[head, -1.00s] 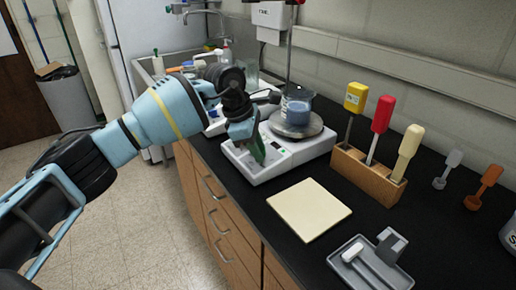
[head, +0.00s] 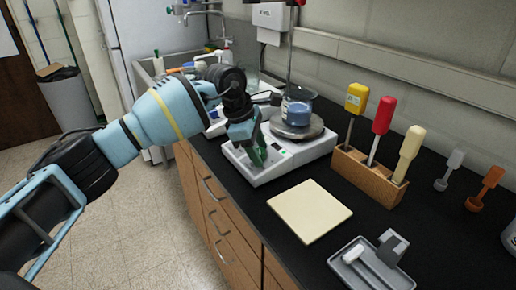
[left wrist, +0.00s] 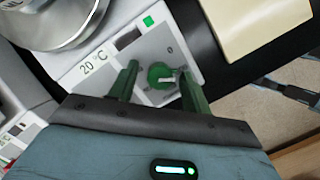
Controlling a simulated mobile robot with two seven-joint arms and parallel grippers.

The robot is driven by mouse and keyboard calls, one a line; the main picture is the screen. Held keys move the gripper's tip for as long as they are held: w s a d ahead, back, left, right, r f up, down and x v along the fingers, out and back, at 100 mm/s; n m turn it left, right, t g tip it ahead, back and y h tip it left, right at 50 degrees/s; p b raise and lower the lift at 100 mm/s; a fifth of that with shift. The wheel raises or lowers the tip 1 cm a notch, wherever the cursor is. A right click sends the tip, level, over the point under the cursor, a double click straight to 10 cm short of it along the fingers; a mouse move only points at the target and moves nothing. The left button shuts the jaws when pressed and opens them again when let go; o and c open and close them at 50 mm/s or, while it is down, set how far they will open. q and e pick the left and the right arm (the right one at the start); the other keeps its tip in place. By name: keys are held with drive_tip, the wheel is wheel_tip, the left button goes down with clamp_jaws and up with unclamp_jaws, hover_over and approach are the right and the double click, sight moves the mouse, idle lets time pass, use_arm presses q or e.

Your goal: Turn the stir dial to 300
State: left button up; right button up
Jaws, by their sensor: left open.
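The stirring hotplate (head: 315,148) is a white box on the black bench, with a beaker of blue liquid (head: 297,104) on its round metal top. In the left wrist view its front panel (left wrist: 112,62) shows "20 °C" and a "0" mark. The green stir dial (left wrist: 160,73) has a white pointer line. My left gripper (head: 258,153) is over the panel, pointing down. In the left wrist view its open green fingers (left wrist: 158,80) stand on either side of the dial, with gaps showing. The head view hides the dial behind the gripper. My right gripper is in neither view.
A cream square pad (head: 309,211) lies in front of the hotplate. A wooden rack (head: 368,175) with yellow, red and cream-handled tools stands to the right. A grey tray (head: 368,268) is at the front right. A vertical rod (head: 291,50) rises behind the beaker.

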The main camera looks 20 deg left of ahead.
use_arm(q)
drive_tip(key=v, duration=0.8)
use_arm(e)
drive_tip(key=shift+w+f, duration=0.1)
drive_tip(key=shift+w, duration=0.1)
use_arm(q)
drive_tip(key=shift+f, duration=0.1)
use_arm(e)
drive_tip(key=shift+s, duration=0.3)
